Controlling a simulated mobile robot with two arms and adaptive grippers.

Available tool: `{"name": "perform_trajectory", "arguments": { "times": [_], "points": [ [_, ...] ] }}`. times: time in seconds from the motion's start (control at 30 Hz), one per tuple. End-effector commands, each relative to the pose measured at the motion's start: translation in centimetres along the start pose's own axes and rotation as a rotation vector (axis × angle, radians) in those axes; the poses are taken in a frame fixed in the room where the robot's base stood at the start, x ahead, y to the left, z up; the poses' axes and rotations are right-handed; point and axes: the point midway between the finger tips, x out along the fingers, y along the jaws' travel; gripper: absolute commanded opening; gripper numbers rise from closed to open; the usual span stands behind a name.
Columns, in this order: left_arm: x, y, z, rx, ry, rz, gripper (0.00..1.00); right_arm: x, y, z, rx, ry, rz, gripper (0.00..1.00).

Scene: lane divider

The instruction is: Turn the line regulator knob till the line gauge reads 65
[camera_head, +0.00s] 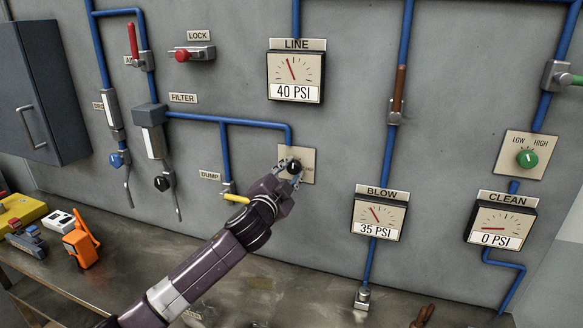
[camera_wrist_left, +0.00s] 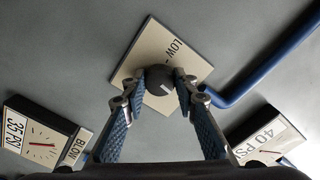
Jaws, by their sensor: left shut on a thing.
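The line gauge (camera_head: 295,73) on the wall reads 40 PSI, its red needle leaning a little left of upright. The line regulator knob (camera_head: 294,167) is black and sits on a beige plate (camera_head: 309,160) below that gauge. My left gripper (camera_head: 291,170) is shut on the knob. In the left wrist view the two fingers hold the dark knob (camera_wrist_left: 159,79) from both sides, and a light mark shows on it. The plate (camera_wrist_left: 142,52) behind it shows "LOW"; the rest of its lettering is hidden. My right gripper is not in view.
The blow gauge (camera_head: 379,217) reads 35 PSI and the clean gauge (camera_head: 499,223) reads 0 PSI. A yellow dump handle (camera_head: 237,199) is close beside my left arm. A green knob (camera_head: 527,158) is at right. Tools stand on the bench at left.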

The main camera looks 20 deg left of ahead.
Motion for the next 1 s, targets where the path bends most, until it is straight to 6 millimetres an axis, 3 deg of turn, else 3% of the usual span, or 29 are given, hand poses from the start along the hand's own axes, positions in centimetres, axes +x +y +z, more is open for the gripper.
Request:
{"name": "perform_trajectory", "arguments": {
  "times": [0.6,1.0],
  "points": [
    [0.0,-0.3,-0.2,0.572,0.000,-0.002,0.03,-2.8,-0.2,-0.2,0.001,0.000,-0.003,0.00],
    [0.0,-0.1,-0.1,0.808,0.000,-0.001,0.03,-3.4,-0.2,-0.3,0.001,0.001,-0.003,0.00]
  ]
}}
